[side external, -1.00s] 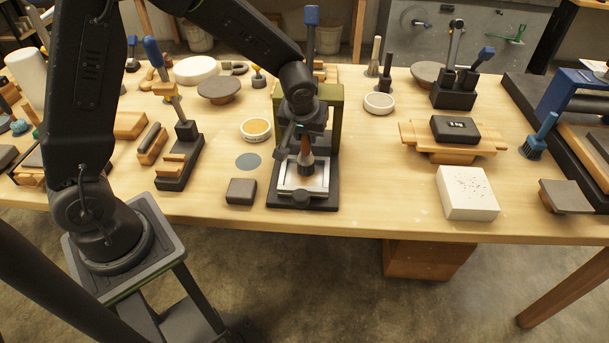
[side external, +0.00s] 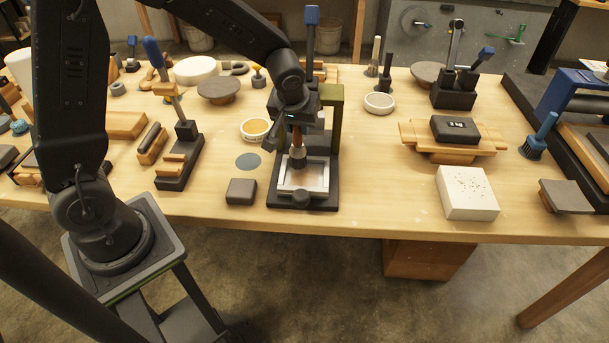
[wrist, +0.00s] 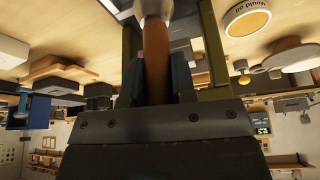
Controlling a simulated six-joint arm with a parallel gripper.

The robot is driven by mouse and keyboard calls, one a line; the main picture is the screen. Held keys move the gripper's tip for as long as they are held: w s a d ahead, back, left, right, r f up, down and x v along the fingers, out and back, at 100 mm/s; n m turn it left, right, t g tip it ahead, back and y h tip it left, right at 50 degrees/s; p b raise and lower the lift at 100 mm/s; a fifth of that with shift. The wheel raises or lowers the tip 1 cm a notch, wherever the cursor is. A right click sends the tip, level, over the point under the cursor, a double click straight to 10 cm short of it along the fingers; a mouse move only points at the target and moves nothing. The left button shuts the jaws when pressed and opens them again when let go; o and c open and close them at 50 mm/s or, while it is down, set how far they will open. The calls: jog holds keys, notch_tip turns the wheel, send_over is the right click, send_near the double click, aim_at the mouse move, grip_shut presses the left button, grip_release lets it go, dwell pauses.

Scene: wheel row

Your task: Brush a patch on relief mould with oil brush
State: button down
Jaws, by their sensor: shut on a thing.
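My gripper (side external: 297,122) is shut on the brown handle of the oil brush (side external: 298,137), which hangs roughly upright with its dark head down. The wrist view shows the handle (wrist: 156,62) between the fingers, with the pale ferrule at the top edge. The brush is over the back part of a pale, shiny panel in a dark frame (side external: 305,180), which seems to be the relief mould. I cannot tell whether the bristles touch it. The mould oil tub (side external: 256,129), white with a yellow top, stands left of the brush; it also shows in the wrist view (wrist: 247,18).
An olive upright (side external: 335,118) stands close behind and right of my gripper. A dark grey block (side external: 241,191) and a flat grey disc (side external: 248,161) lie left of the frame. A white block (side external: 467,192) lies to the right. The table between frame and white block is clear.

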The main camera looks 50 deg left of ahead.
jog(key=shift+r, duration=0.15)
jog(key=shift+r, duration=2.4)
jog(key=shift+s+d+f+m+h, duration=0.1)
jog(key=shift+s+f+m+h, duration=0.45)
jog(key=shift+m, duration=0.45)
jog(key=shift+s+f+m+t+h, duration=0.15)
jog(key=shift+f+m, duration=0.2)
jog(key=shift+m, duration=0.15)
jog(key=shift+s+f+m+t+h, duration=0.15)
jog(key=shift+f+m, duration=0.15)
jog(key=shift+m, duration=0.2)
jog(key=shift+s+a+f+m+h, duration=0.15)
jog(key=shift+a+f+m+h, duration=0.15)
jog(key=shift+m, duration=0.4)
jog(key=shift+s+a+f+m+h, duration=0.15)
jog(key=shift+a+f+m, duration=0.1)
jog(key=shift+m, duration=0.45)
jog(key=shift+d, duration=0.1)
